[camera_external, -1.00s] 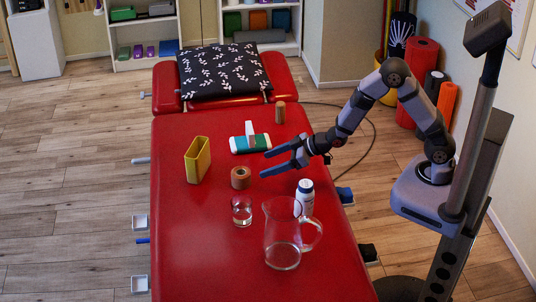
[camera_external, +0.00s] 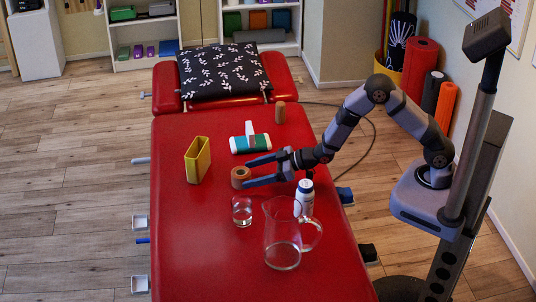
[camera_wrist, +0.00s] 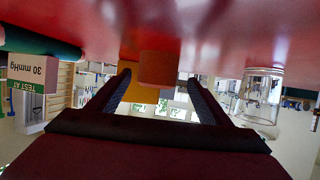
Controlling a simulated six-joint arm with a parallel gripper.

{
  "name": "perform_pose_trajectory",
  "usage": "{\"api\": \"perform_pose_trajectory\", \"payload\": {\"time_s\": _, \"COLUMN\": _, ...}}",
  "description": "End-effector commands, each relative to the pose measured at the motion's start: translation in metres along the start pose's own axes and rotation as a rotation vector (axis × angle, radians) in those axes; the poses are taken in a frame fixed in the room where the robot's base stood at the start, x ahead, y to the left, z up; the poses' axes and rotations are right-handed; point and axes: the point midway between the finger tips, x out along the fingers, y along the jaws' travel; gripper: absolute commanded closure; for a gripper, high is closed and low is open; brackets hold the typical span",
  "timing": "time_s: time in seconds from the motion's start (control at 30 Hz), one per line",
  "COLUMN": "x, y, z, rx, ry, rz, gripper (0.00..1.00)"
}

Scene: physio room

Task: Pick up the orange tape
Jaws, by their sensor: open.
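The orange tape (camera_external: 239,177) is a small orange-brown roll standing on the red treatment table (camera_external: 200,265). My gripper (camera_external: 249,172) is open and low over the table, its two fingers pointing left with their tips at the tape's right side. In the wrist view, which shows the table at the top, the tape (camera_wrist: 159,69) appears in the gap between the two fingertips (camera_wrist: 158,83). No contact between fingers and tape can be made out. The tape's far side is hidden.
A teal-and-white item (camera_external: 250,143) lies just behind the upper finger. A white bottle (camera_external: 305,197) stands close to my wrist. A glass (camera_external: 242,212) and clear jug (camera_external: 283,240) stand in front. A yellow holder (camera_external: 198,160) stands left of the tape.

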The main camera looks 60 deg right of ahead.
Motion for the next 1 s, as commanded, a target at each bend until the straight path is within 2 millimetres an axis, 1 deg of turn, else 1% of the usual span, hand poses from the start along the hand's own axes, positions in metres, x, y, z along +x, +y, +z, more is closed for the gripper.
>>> {"api": "perform_pose_trajectory", "payload": {"time_s": 0.3, "x": 0.035, "y": 0.004, "z": 0.001, "rx": 0.000, "ry": -0.001, "rz": 0.000, "gripper": 0.28}}
{"api": "perform_pose_trajectory", "payload": {"time_s": 0.4, "x": 0.042, "y": 0.004, "z": 0.002, "rx": 0.000, "ry": -0.001, "rz": 0.000, "gripper": 0.28}}
{"api": "perform_pose_trajectory", "payload": {"time_s": 0.5, "x": 0.045, "y": 0.004, "z": 0.001, "rx": 0.000, "ry": 0.000, "rz": 0.000, "gripper": 0.28}}
{"api": "perform_pose_trajectory", "payload": {"time_s": 0.73, "x": 0.046, "y": 0.004, "z": 0.001, "rx": 0.000, "ry": 0.000, "rz": 0.000, "gripper": 0.28}}
{"api": "perform_pose_trajectory", "payload": {"time_s": 0.77, "x": 0.046, "y": 0.004, "z": 0.001, "rx": 0.000, "ry": 0.000, "rz": 0.000, "gripper": 0.32}}
{"api": "perform_pose_trajectory", "payload": {"time_s": 0.8, "x": 0.046, "y": 0.004, "z": 0.001, "rx": 0.000, "ry": 0.000, "rz": 0.000, "gripper": 0.42}}
{"api": "perform_pose_trajectory", "payload": {"time_s": 0.93, "x": 0.045, "y": 0.004, "z": 0.001, "rx": 0.000, "ry": 0.000, "rz": 0.000, "gripper": 0.73}}
{"api": "perform_pose_trajectory", "payload": {"time_s": 1.0, "x": 0.045, "y": 0.004, "z": 0.001, "rx": 0.000, "ry": 0.001, "rz": 0.000, "gripper": 0.72}}
